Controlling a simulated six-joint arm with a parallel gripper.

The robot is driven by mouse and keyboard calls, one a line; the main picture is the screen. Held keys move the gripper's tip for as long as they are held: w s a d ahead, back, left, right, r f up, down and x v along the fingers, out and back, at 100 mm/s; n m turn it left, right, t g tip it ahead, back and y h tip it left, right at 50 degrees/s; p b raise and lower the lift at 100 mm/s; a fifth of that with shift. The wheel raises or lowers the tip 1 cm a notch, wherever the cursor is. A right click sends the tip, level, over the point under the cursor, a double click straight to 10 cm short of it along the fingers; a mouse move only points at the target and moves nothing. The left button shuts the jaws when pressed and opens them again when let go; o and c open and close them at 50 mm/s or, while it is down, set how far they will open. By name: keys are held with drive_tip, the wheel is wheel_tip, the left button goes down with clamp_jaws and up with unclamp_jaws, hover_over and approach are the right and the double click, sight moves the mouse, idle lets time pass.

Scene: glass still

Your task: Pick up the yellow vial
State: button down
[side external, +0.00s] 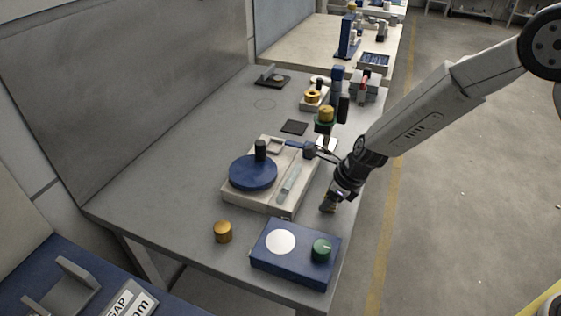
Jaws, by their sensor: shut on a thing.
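My gripper (329,206) points down at the right edge of the grey workbench, just right of the pale block with the blue disc. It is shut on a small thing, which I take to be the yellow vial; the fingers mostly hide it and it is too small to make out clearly. I cannot tell whether it is clear of the surface below.
The pale block (240,201) carries a blue disc (253,172) and a clear tube (290,180). A blue box (270,270) with a white disc and green knob stands in front, a brass cylinder (223,232) left of it. A stand with a brass top (326,114) rises behind. The bench's left side is clear.

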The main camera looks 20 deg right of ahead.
drive_tip(key=shift+r, duration=0.55)
drive_tip(key=s+d+r, duration=0.3)
drive_tip(key=s+r, duration=0.8)
drive_tip(key=s, duration=0.2)
drive_tip(key=shift+s+d+r, duration=0.25)
drive_tip(key=shift+d+r, duration=0.05)
drive_tip(key=shift+d, duration=0.05)
drive_tip(key=c, duration=1)
unclamp_jaws()
clamp_jaws()
